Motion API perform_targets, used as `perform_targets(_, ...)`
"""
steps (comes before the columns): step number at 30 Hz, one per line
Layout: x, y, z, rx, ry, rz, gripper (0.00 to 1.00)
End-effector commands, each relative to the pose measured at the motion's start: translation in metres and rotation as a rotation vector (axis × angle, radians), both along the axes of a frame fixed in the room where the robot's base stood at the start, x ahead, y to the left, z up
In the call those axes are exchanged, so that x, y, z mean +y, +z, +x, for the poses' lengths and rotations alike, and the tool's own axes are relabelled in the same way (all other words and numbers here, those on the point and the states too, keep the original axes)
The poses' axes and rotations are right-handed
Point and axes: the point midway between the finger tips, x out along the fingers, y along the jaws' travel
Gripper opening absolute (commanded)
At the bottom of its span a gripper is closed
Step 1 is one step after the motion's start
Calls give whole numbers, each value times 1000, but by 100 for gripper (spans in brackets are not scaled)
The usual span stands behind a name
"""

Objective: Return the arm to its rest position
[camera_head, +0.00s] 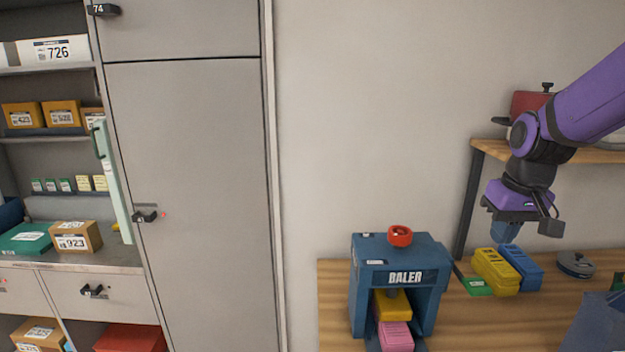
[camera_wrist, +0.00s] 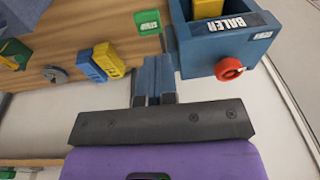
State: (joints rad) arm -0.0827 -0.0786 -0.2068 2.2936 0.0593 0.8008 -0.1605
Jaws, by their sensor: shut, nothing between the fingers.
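My arm reaches in from the upper right in the head view, with purple links and a dark wrist. My gripper (camera_head: 505,238) points down above the wooden table (camera_head: 505,318), over the yellow and blue blocks. In the wrist view its blue fingers (camera_wrist: 153,72) are together with nothing between them. The gripper is shut and empty, apart from the things on the table.
A blue baler (camera_head: 400,255) with a red knob stands on the table, a yellow and a pink block inside. Lockers (camera_head: 190,180) stand left.

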Motion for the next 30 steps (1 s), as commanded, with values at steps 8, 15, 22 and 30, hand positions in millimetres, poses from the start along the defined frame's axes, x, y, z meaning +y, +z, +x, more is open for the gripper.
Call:
perform_targets(8,17,50,-61,-118,3,10,0)
perform_targets(15,30,76,-116,-215,2,-3,0)
perform_targets(22,39,88,-161,-295,-3,-25,0)
perform_targets(30,42,89,-182,-330,-9,-40,0)
